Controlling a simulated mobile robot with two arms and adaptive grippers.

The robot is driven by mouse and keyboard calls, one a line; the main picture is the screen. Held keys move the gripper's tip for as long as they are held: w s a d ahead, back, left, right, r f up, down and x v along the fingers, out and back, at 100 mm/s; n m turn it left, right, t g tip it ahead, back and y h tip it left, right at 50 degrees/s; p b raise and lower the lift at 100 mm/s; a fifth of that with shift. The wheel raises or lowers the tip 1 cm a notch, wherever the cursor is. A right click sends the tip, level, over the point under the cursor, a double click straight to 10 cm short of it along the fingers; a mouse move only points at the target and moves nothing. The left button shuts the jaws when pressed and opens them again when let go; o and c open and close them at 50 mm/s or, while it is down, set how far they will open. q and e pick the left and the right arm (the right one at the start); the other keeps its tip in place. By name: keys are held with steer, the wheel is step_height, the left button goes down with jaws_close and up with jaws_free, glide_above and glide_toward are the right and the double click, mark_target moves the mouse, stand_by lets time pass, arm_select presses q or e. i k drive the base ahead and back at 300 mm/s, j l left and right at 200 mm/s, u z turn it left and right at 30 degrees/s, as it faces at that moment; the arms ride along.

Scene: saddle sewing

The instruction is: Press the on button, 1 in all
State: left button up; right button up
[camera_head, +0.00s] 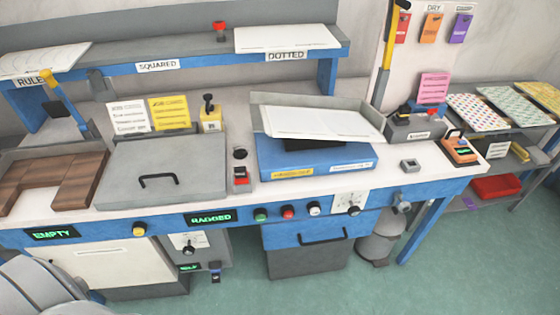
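A green button (260,214), a red button (288,212) and a white button (314,209) sit in a row on the blue front edge of the workbench (372,191). A yellow button (139,229) sits farther left on the same edge. No label reading "on" can be made out beside any of them. A small grey switch box (241,172) with a red part stands on the benchtop. Neither of my grippers is in view.
A grey lidded box (162,172), a blue unit (316,166) with white sheets and a brown wooden block (75,187) occupy the benchtop. A dial (350,203) is right of the buttons. Displays read "RAGGED" (211,217) and "EMPTY" (53,233).

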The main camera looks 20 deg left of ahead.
mark_target(260, 218)
steer(key=u, duration=0.95)
